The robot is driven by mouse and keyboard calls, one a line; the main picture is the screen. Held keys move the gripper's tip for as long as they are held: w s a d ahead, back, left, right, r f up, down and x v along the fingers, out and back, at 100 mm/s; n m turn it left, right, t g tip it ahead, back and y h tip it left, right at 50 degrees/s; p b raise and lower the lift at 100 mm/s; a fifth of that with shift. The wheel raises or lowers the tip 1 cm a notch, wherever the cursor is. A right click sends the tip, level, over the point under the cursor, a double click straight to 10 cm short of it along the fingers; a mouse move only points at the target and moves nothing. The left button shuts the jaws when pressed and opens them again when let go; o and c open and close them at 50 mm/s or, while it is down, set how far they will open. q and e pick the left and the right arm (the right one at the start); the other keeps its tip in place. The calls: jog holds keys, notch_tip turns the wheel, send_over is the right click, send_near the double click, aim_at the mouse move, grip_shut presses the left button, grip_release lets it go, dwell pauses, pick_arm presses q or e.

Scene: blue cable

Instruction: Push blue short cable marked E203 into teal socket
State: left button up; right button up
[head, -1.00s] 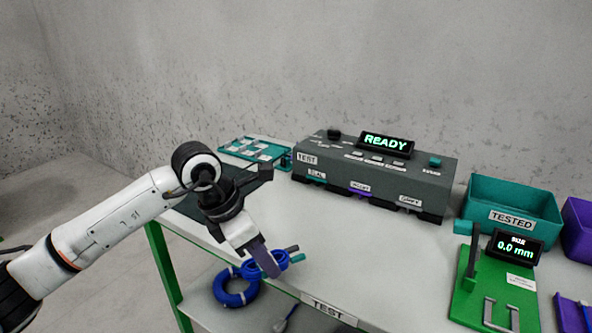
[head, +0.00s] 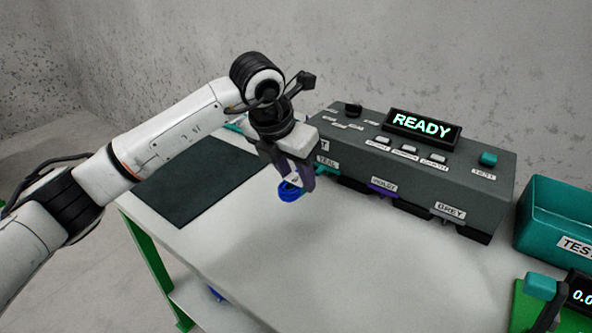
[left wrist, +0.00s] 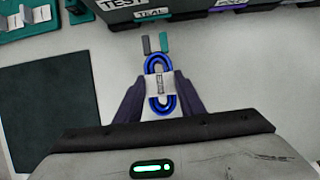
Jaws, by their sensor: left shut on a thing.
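My left gripper (head: 298,184) is shut on a short coiled blue cable (head: 290,192), held above the white table just in front of the test box. The left wrist view shows the cable (left wrist: 158,67) between the gripper's fingers (left wrist: 161,98). It has a white tag, whose marking I cannot read. Its grey and teal plugs point toward the box, apart from it. In the head view the teal socket (head: 322,170) is partly hidden by the gripper.
The grey test box (head: 420,175) shows READY and also has violet and grey sockets. A dark mat (head: 195,182) lies left. A teal bin (head: 555,215) and a green gauge stand (head: 525,300) are at right. The table's front middle is clear.

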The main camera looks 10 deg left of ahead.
aim_at(309, 195)
pick_arm(q)
jog(key=b+x, duration=0.1)
jog(key=x, duration=0.2)
jog(key=shift+s+f+b, duration=0.1)
jog(key=shift+f+b, duration=0.3)
jog(key=shift+f, duration=0.05)
jog(key=shift+w+d+f+b, duration=0.1)
jog(key=shift+w+f+b, duration=0.2)
jog(key=shift+w+f, duration=0.15)
jog(key=shift+f, duration=0.1)
jog(key=shift+w, duration=0.15)
dwell(0.6)
jog(key=shift+w+d, duration=0.3)
jog(key=shift+w, duration=0.3)
jog(key=shift+w+d, duration=0.25)
jog(key=shift+w, duration=0.3)
dwell(0.3)
jog(key=shift+w+d, duration=0.3)
jog(key=shift+w, duration=0.35)
jog(key=shift+w+d, duration=0.25)
jog(key=shift+w, duration=0.35)
dwell(0.3)
